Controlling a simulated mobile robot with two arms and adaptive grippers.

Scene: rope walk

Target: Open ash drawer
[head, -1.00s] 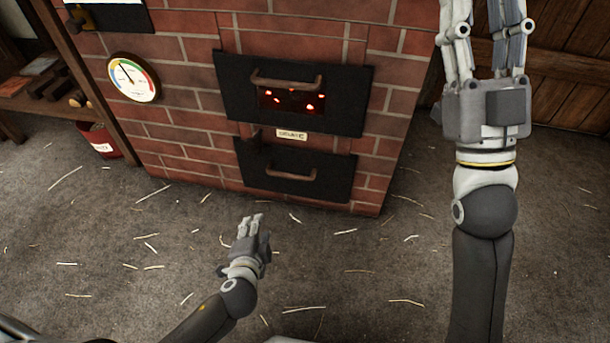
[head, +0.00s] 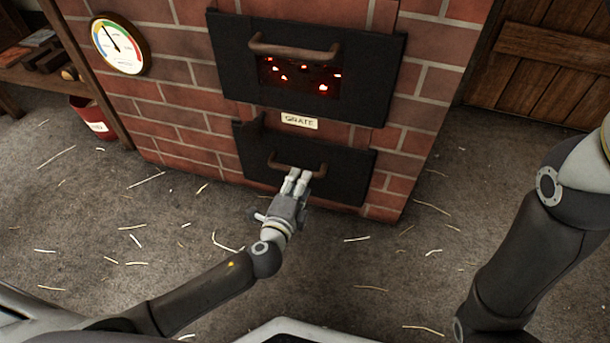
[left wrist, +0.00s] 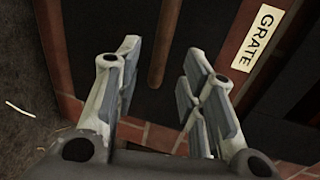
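The ash drawer (head: 345,178) is the lower black panel in the brick furnace, and it looks shut. Its brown bar handle (head: 283,166) shows in the head view, partly covered at the right by my left gripper (head: 297,176). In the left wrist view my left gripper (left wrist: 163,62) is open. The handle (left wrist: 163,45) lies in line with the gap between the fingers. I cannot tell whether any finger touches it. My right gripper is out of the picture; only part of my right arm shows at the right.
Above the drawer are a "GRATE" label (head: 300,121) and the firebox door (head: 235,72) with its handle (head: 295,50) and glowing embers. A gauge (head: 118,45) is on the brick wall at the left. A red bucket (head: 92,118) stands by the shelf. Straw litters the open floor.

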